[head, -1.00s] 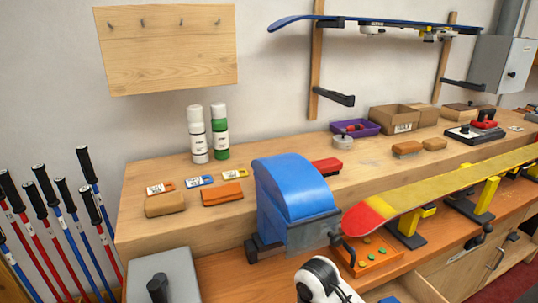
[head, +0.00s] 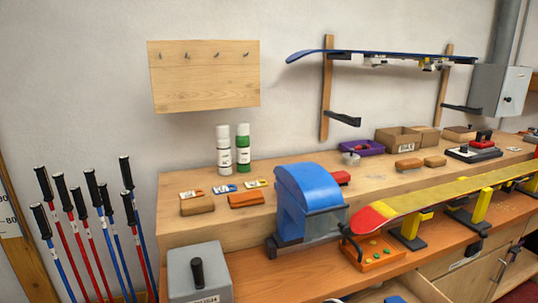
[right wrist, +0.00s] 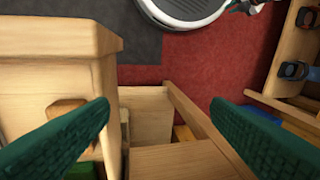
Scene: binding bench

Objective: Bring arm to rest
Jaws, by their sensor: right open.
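My right gripper (right wrist: 160,108) shows in the right wrist view as two green fingers, spread wide apart with nothing held between them. Beneath and between the fingers are an open wooden drawer (right wrist: 150,103) and the red floor (right wrist: 188,62). The fingers appear apart from the drawer, though the exact gap cannot be told. In the head view neither gripper shows; only a sliver of a white arm part is at the bottom edge. My left gripper is in neither view.
In the head view, a yellow and red ski (head: 440,198) lies along the bench (head: 250,262) beside a blue-hooded machine (head: 310,190). A grey box with a black handle (head: 200,275) stands front left, near several ski poles (head: 92,215). A wooden bench edge (right wrist: 60,40) borders the wrist view.

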